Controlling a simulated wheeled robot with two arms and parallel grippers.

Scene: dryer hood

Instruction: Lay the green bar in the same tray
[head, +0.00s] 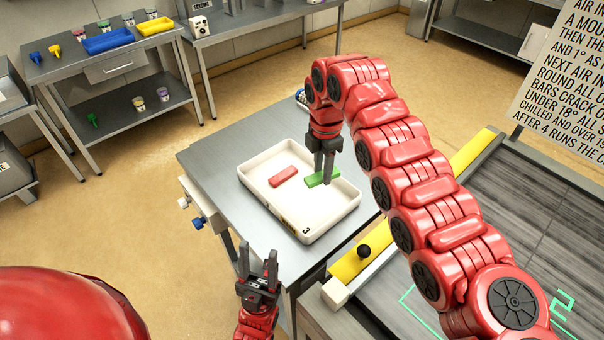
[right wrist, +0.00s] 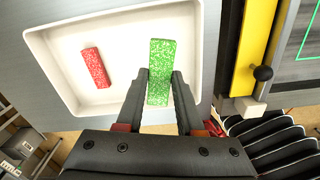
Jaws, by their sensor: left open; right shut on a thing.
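The green bar (head: 320,179) is at the right side inside the white tray (head: 325,231), beside the red bar (head: 284,176). My right gripper (head: 327,174) reaches down into the tray and is shut on the green bar. In the right wrist view the green bar (right wrist: 160,72) stands between the two fingers (right wrist: 160,100), apart from the red bar (right wrist: 96,68) on its left. Whether the green bar touches the tray floor, I cannot tell. My left gripper (head: 259,266) is open and empty, in front of the table, short of the tray.
The tray stands on a grey metal table (head: 215,155). A yellow strip (head: 350,262) with a black knob (head: 364,251) runs right of it. A shelf at the back left holds a blue tray (head: 107,41), a yellow tray (head: 158,26) and several cups.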

